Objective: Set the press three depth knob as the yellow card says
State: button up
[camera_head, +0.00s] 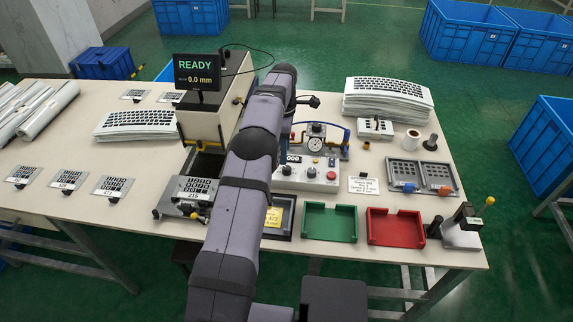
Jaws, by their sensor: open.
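A yellow card (273,216) lies in a dark frame in front of the bench's middle, partly covered by my arm; its writing is too small to read. A pale control box (305,181) stands beyond it, with small dark knobs (311,172), a red button (331,176) and a dark counter (293,158). I cannot tell which knob is the press three depth knob, nor read its setting. A display (196,74) reads READY and 0.0 mm. My arm reaches over the bench beside the box; my gripper's fingers are hidden behind it.
A gauge (315,145) with piping stands behind the box. A green tray (329,223) and a red tray (396,228) lie in front. Keypad film stacks (388,103) are at the back.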

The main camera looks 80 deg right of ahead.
aim_at(287, 168)
jog(key=shift+s, duration=0.45)
jog(key=shift+f+p, duration=1.2)
jog(key=shift+f, duration=2.5)
jog(key=c, duration=1)
jog(key=shift+c, duration=0.2)
